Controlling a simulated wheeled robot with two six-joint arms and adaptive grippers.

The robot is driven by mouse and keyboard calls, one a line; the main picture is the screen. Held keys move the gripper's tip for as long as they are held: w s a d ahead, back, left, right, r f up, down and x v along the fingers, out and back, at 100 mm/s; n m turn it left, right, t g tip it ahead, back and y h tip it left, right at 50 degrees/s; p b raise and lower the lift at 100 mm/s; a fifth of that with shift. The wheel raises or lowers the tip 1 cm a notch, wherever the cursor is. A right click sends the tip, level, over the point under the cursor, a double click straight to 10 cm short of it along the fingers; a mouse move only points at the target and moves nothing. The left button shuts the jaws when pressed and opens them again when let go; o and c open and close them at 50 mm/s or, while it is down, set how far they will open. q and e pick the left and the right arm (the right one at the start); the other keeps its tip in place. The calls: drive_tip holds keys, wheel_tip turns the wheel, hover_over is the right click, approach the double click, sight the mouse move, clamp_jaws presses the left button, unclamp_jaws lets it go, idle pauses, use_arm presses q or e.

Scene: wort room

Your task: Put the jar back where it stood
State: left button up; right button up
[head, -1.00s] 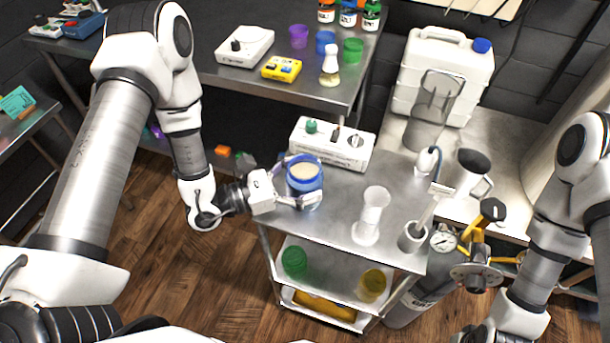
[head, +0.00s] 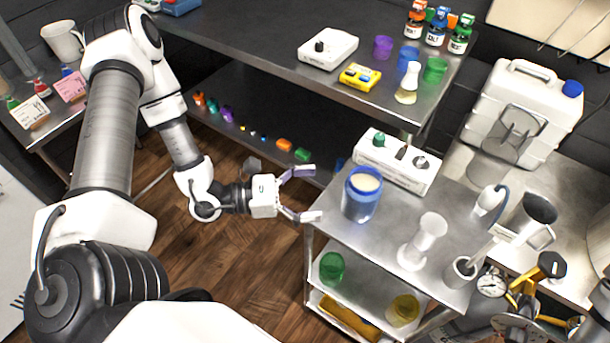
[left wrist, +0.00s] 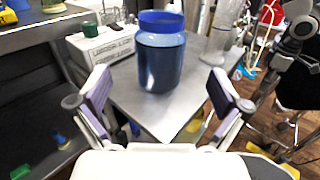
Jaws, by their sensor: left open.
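The jar (head: 361,196) is blue with a pale top in the head view. It stands upright on the top shelf of the steel cart (head: 335,232), near its left corner. In the left wrist view the jar (left wrist: 160,58) shows a blue rim and dark blue body, ahead of the fingers. My left gripper (head: 311,193) is open and empty, just left of the jar and apart from it. Its two fingers (left wrist: 160,104) are spread wide in the left wrist view. My right gripper is not clearly in view.
A white device (head: 397,162) stands close behind the jar. A clear cylinder (head: 421,242) and a grey cup with a pestle (head: 461,270) stand to its right. Green (head: 332,267) and yellow (head: 403,310) cups are on the shelf below. A dark bench (head: 270,60) lies behind.

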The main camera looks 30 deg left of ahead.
use_arm(q)
drive_tip(key=s+d+f+m+g+y, duration=0.1)
drive_tip(key=s+f+m+g+y, duration=0.1)
drive_tip(key=s+f+m+g, duration=0.6)
drive_tip(key=s+d+f+m+g+y, duration=0.2)
drive_tip(key=s+f+m+g+y, duration=0.15)
drive_tip(key=s+g, duration=0.8)
drive_tip(key=s+a+f+m+t+y, duration=0.2)
drive_tip(key=a+f+m+t+y, duration=0.1)
drive_tip(key=a+f+m+y, duration=0.5)
drive_tip(key=w+d+f+m+t, duration=0.1)
drive_tip(key=w+m+t, duration=0.4)
drive_tip(key=w, duration=0.2)
drive_tip(key=shift+d+m, duration=0.2)
drive_tip(key=shift+m, duration=0.15)
drive_tip(key=shift+f+y, duration=0.1)
drive_tip(key=shift+y, duration=0.15)
